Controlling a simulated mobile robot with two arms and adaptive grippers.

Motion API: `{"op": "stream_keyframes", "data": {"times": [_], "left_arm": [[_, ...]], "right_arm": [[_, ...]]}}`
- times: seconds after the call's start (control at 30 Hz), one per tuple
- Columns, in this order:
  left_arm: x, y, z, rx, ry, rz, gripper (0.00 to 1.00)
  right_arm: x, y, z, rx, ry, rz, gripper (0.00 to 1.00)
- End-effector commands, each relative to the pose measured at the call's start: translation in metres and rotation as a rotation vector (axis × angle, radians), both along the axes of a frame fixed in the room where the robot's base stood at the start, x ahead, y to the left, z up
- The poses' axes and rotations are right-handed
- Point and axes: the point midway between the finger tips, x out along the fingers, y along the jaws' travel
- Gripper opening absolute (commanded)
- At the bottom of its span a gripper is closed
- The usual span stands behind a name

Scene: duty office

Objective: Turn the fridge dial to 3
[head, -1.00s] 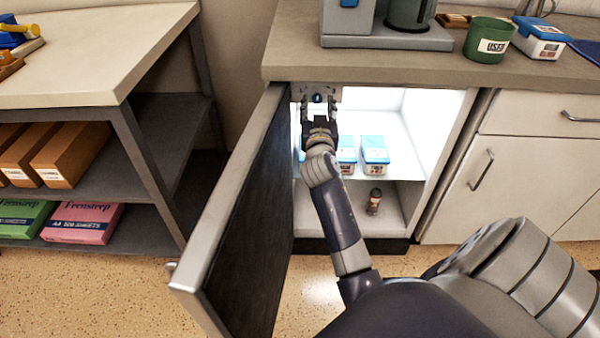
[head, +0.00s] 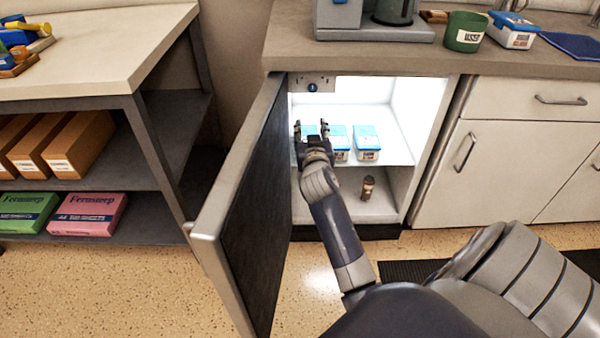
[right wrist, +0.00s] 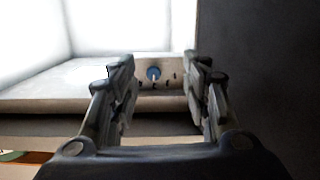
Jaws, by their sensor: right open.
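The fridge dial (head: 312,87) is a small blue knob on a grey panel at the top left inside the open fridge. It also shows in the right wrist view (right wrist: 153,73), between and beyond the fingers, with small dark marks beside it. Its setting is too small to read. My right gripper (head: 311,130) is open and empty, in front of the fridge opening and below the dial in the head view. Its two fingers (right wrist: 160,75) stand apart in the right wrist view and do not touch the dial. My left gripper is not in view.
The fridge door (head: 245,190) stands open left of my right arm. Blue-lidded boxes (head: 366,143) sit on the fridge shelf behind the gripper, and a small brown bottle (head: 367,188) stands below. The counter (head: 400,57) overhangs the fridge.

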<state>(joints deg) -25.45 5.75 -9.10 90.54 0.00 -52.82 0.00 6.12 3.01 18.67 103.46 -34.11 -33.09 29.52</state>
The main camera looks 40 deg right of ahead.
Motion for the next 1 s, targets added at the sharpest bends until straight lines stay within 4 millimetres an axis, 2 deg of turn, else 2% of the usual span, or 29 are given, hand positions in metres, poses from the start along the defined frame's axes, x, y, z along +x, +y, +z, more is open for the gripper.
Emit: {"op": "stream_keyframes", "data": {"times": [0.6,0.8,1.0], "left_arm": [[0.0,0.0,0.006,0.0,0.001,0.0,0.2],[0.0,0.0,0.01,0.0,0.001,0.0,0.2],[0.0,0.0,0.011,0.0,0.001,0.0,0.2]], "right_arm": [[-0.053,0.071,-0.087,0.079,0.32,0.12,0.43],[-0.069,0.091,-0.11,0.1,0.407,0.164,0.43],[-0.079,0.103,-0.124,0.111,0.458,0.191,0.43]]}}
